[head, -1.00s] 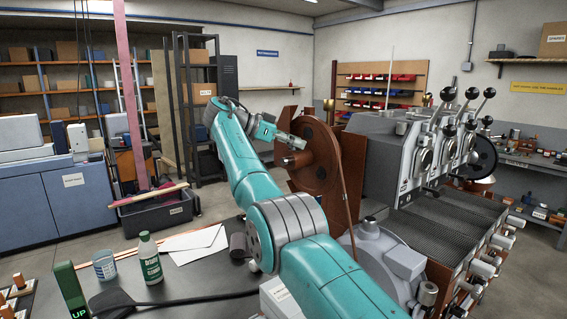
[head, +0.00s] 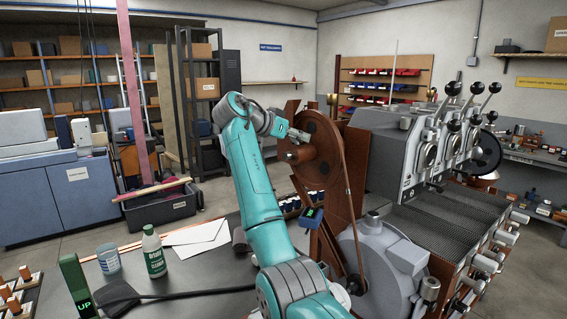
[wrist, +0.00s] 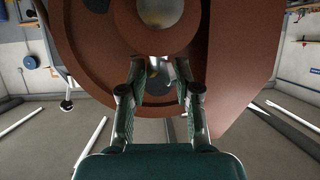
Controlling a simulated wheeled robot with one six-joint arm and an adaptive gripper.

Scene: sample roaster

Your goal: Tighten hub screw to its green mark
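The brown wheel (head: 318,148) stands upright on a brown frame, with its round hub (head: 291,156) facing left. My gripper (head: 300,134) is at the wheel's face, just above the hub. In the wrist view the wheel (wrist: 235,50) fills the upper middle, and the hub's round end (wrist: 160,10) is at the top edge. My gripper's two fingers (wrist: 160,75) are apart there. A small shiny metal piece (wrist: 154,72) shows between them, perhaps the hub screw; I cannot tell whether the fingers touch it. I cannot make out a green mark.
The grey roaster (head: 410,160) with levers stands right of the wheel. A belt runs down to a grey motor housing (head: 380,255). The near table holds a green bottle (head: 153,252), a cup (head: 109,258) and papers.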

